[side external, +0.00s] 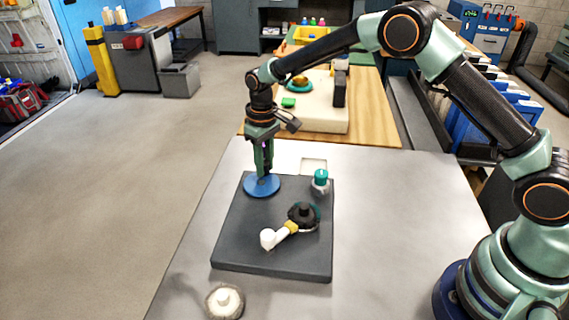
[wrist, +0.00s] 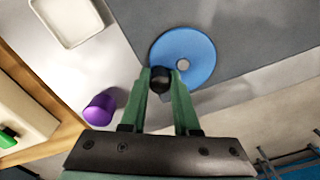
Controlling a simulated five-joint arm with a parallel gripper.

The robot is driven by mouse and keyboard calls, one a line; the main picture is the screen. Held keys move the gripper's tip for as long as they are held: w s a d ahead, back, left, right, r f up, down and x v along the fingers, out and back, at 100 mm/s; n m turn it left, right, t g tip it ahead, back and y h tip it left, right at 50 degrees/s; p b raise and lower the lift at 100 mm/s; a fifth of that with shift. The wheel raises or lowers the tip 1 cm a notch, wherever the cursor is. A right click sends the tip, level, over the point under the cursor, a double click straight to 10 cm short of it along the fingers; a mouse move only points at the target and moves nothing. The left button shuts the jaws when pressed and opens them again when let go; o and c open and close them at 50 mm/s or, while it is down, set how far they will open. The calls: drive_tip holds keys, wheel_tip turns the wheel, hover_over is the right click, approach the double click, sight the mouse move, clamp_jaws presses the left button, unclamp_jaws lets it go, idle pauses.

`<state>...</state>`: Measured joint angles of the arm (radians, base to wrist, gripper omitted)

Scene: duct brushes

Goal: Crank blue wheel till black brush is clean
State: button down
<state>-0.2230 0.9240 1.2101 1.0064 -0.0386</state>
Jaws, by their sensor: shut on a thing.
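The blue wheel (side external: 262,190) lies flat at the far left corner of the dark grey board (side external: 250,245). In the wrist view the wheel (wrist: 198,58) shows a pale centre hub. My gripper (side external: 264,172) points down over the wheel. In the wrist view my gripper (wrist: 160,84) is shut on the wheel's black knob (wrist: 160,76), near the rim. A black round piece (side external: 302,212), apparently the black brush, sits at the board's right side, beside a yellow collar (side external: 291,227) and a white-ended arm (side external: 270,238). Its bristles are too small to judge for dirt.
A teal-topped post (side external: 320,178) stands at the board's far right corner. A white-centred round brush (side external: 225,300) lies in front of the board. A purple cylinder (wrist: 101,108) and a pale tray (wrist: 72,18) are near my gripper. The table's right side is clear.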

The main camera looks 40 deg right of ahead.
drive_tip(key=shift+w+a, duration=0.15)
drive_tip(key=shift+a, duration=0.05)
drive_tip(key=shift+w+a, duration=0.3)
drive_tip(key=shift+a, duration=0.2)
drive_tip(key=shift+a, duration=0.65)
